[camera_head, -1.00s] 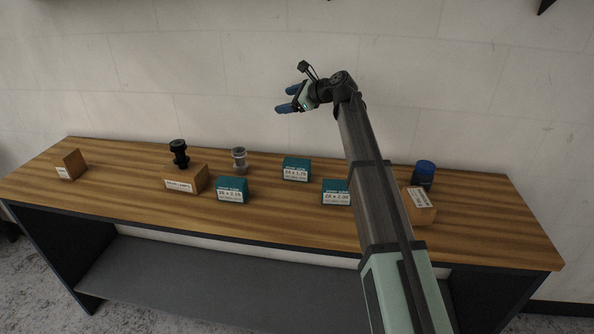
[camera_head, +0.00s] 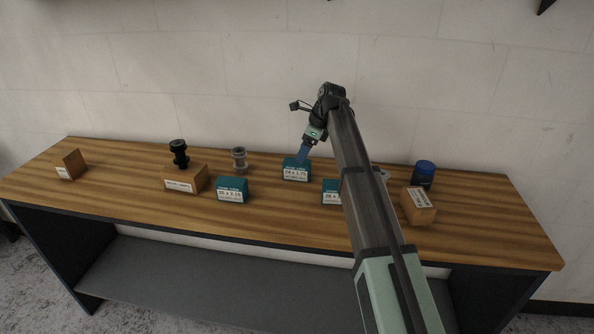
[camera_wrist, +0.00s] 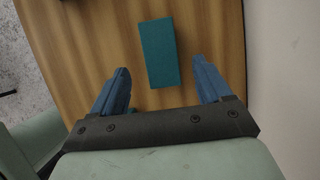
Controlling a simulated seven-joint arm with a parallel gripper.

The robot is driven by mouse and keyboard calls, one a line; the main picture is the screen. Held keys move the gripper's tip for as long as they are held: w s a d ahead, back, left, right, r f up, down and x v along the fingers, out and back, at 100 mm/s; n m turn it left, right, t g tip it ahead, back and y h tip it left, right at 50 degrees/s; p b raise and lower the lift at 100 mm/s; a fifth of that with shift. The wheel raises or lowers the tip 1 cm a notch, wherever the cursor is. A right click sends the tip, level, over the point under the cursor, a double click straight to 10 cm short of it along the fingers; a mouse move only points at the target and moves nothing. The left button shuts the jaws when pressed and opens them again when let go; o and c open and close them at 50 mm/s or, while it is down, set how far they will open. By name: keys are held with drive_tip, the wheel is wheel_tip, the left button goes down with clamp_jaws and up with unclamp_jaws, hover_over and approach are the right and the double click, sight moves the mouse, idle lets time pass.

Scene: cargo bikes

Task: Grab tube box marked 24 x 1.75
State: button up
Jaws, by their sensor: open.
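The teal tube box marked 24 x 1.75 (camera_head: 296,173) stands on the wooden bench, towards its back edge. My gripper (camera_head: 303,153) points down just above and behind its top, with blue fingers. In the wrist view my gripper (camera_wrist: 163,78) is open and empty. A plain teal box top (camera_wrist: 161,53), which appears to be the same box, lies ahead of the fingertips and roughly centred between them. Its label is hidden there. I cannot tell the exact height gap.
A teal box marked 28 x 2.00 (camera_head: 331,193) stands close by on the right, partly behind my arm. Another teal box (camera_head: 232,190) stands left. A grey hub (camera_head: 239,160), black hub (camera_head: 179,153), brown boxes (camera_head: 186,179) and blue jar (camera_head: 424,175) share the bench (camera_head: 120,200).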

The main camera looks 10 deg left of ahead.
sight(295, 167)
drive_tip(key=shift+x, duration=4.1)
drive_tip(key=shift+c, duration=0.4)
drive_tip(key=shift+w, duration=0.1)
drive_tip(key=c, duration=1.1)
